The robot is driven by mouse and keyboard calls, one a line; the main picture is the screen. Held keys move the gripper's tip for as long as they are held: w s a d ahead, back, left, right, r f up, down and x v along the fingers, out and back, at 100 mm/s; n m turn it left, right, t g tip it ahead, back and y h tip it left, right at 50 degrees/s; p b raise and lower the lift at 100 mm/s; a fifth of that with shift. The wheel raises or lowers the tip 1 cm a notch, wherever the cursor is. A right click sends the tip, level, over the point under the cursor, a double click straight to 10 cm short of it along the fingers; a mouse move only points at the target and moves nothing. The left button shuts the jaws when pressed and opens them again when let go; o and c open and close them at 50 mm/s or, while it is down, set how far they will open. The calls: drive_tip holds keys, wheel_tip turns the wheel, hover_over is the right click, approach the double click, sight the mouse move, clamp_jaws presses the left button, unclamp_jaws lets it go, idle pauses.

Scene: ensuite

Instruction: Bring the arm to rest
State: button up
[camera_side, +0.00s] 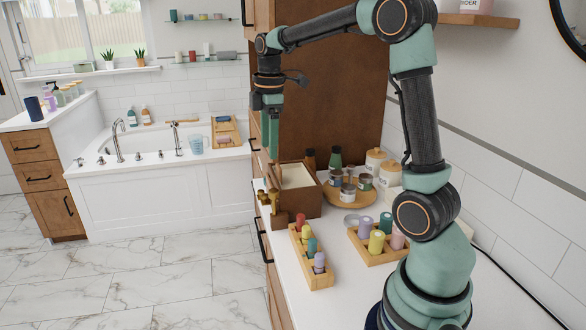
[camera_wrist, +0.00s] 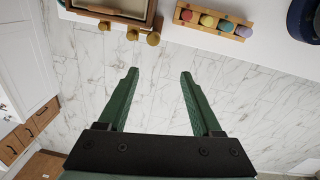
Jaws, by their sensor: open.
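My gripper (camera_side: 271,133) points down in the side view, high over the counter's front edge and above the brown box. In the wrist view my gripper (camera_wrist: 160,72) has its two green fingers spread wide apart, with only marble floor between them. It is open and empty. My arm reaches up from its base at the right and bends over towards the left, clear of the counter.
A tall wooden cabinet (camera_side: 330,90) stands behind my gripper.

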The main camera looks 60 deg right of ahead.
drive_tip(key=s+a+m+t, duration=0.5)
drive_tip(key=s+a+m, duration=0.5)
drive_tip(key=a, duration=0.5)
drive_tip(key=shift+s+r, duration=0.25)
drive_tip(key=shift+s, duration=0.65)
